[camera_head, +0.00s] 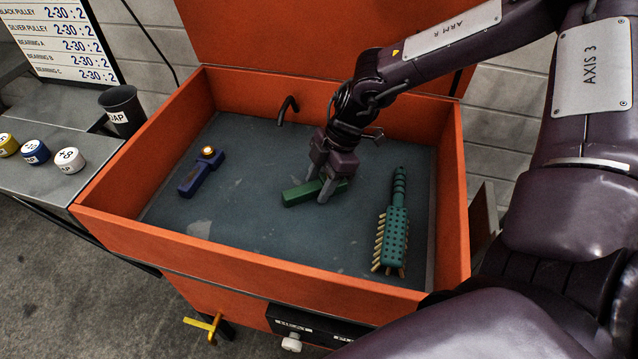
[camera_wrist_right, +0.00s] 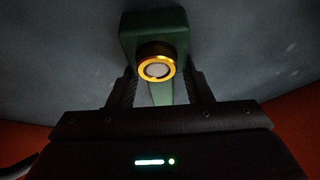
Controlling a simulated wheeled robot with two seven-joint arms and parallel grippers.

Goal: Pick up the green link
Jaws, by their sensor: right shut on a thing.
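The green link (camera_head: 298,195) is a short bar inside the orange bin, near the middle of its grey floor. My right gripper (camera_head: 325,188) reaches down over it and is shut on it, with a finger on either side. I cannot tell whether the link touches the floor. In the right wrist view the green link (camera_wrist_right: 170,32) extends from between the fingers, with a yellow-ringed round end facing the camera. The right gripper (camera_wrist_right: 162,92) frames it from both sides. My left gripper is not in view.
The orange bin (camera_head: 452,215) has raised walls around the floor. A blue link (camera_head: 193,180) lies at the left, and a green brush (camera_head: 393,225) with pale bristles at the right. A black spout (camera_head: 288,106) stands at the back. A dark cup (camera_head: 121,108) and small tins are on the left bench.

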